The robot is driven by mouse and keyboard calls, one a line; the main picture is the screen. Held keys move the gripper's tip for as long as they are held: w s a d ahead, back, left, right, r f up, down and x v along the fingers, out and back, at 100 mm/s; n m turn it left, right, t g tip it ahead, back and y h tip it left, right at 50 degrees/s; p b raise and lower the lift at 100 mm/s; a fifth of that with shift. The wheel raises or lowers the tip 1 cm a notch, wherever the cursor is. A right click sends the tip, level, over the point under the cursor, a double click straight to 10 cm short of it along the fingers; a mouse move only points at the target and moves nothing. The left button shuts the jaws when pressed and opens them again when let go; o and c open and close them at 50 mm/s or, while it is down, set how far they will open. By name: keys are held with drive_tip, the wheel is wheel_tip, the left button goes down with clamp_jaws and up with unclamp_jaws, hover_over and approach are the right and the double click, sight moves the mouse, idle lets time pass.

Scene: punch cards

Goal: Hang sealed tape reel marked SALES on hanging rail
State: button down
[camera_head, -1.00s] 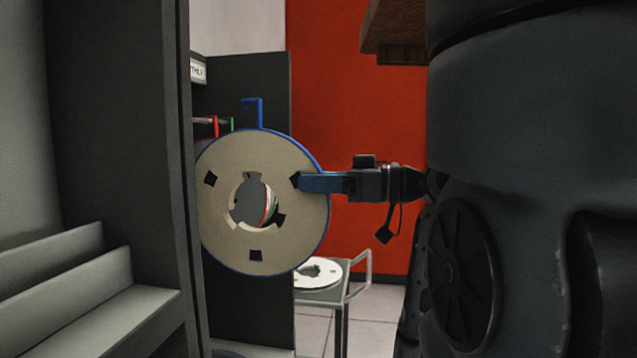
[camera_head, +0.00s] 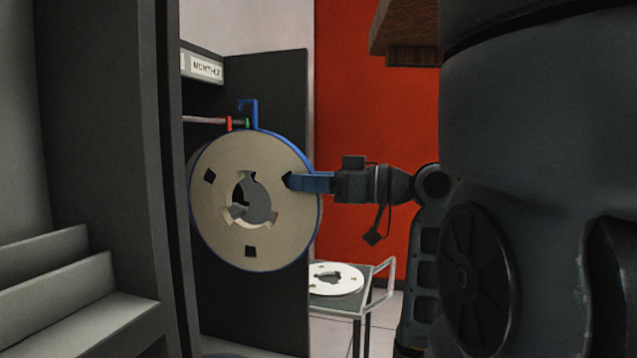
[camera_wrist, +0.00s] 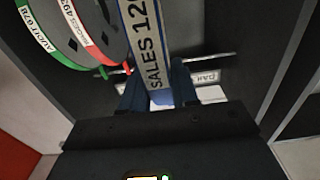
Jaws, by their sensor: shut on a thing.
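The SALES reel (camera_head: 215,160) is a beige disc with a blue rim and a blue hook on top, upright in the head view. In the wrist view its edge label (camera_wrist: 145,45) reads "SALES 12", partly cut off. My gripper (camera_head: 308,182) is shut on the right side of the SALES reel; its blue fingers also show in the wrist view (camera_wrist: 160,88). The hanging rail (camera_head: 202,119) shows as a thin bar at the cabinet's left, behind the reel. The blue hook stands at about rail height in the picture; I cannot tell whether it touches the rail.
In the wrist view a green-banded AUDIT reel (camera_wrist: 38,60) and a red-banded reel (camera_wrist: 88,35) hang beside the SALES reel. A cart (camera_head: 345,304) carries a white reel (camera_head: 336,279). A grey panel (camera_head: 110,150) stands close at the left. A wooden shelf (camera_head: 405,45) is above.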

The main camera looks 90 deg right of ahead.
sight(232, 185)
drive_tip(key=shift+x, duration=6.55)
drive_tip(key=shift+a+f+b, duration=0.15)
drive_tip(key=shift+f+b, duration=0.3)
drive_tip(key=shift+f, duration=0.05)
drive_tip(key=c, duration=1.2)
unclamp_jaws()
drive_tip(key=o, duration=0.4)
drive_tip(key=shift+f, duration=0.15)
drive_tip(key=shift+s, duration=0.1)
